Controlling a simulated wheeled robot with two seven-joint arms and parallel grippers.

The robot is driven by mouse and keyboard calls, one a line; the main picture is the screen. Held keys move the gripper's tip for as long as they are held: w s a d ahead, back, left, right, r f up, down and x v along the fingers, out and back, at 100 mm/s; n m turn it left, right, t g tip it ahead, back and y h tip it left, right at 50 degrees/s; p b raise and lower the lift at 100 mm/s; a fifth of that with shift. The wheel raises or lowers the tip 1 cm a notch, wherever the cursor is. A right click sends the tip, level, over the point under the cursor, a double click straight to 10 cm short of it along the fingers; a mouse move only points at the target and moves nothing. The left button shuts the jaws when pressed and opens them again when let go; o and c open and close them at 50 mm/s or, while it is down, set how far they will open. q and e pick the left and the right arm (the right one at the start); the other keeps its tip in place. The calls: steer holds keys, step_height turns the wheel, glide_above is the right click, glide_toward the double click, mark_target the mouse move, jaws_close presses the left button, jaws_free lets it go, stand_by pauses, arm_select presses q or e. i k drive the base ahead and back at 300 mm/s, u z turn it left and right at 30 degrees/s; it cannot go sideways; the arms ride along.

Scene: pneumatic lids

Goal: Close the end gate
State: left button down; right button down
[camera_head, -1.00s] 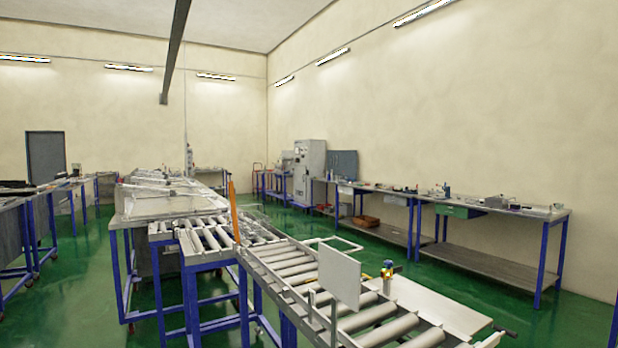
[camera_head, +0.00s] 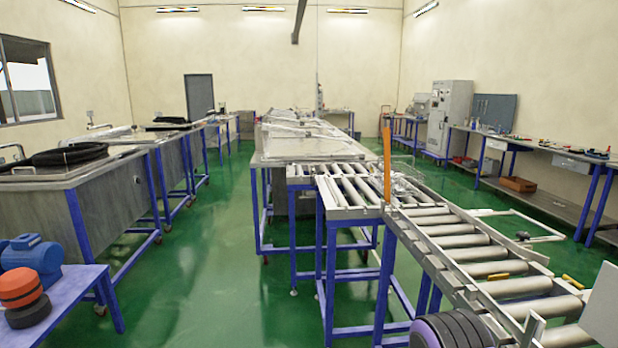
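A roller conveyor (camera_head: 462,240) runs from the middle of the view to the lower right. An upright orange bar (camera_head: 387,165) stands at its far end, where it meets a second roller section (camera_head: 345,180). A white rectangular frame (camera_head: 533,238) sticks out from the conveyor's right side. A pale flat panel (camera_head: 603,308) stands at the right edge, partly cut off. I cannot tell for sure which of these is the end gate. Neither of my grippers is in view.
Green floor (camera_head: 215,270) is clear left of the conveyor. A blue table (camera_head: 65,305) with a blue motor and round parts stands at lower left. Metal tanks (camera_head: 120,195) line the left. Black and purple round parts (camera_head: 450,330) sit at the bottom. A workbench (camera_head: 540,150) lines the right wall.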

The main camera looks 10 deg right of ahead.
mark_target(386, 136)
steer(key=i, duration=3.05)
steer(key=z, duration=2.55)
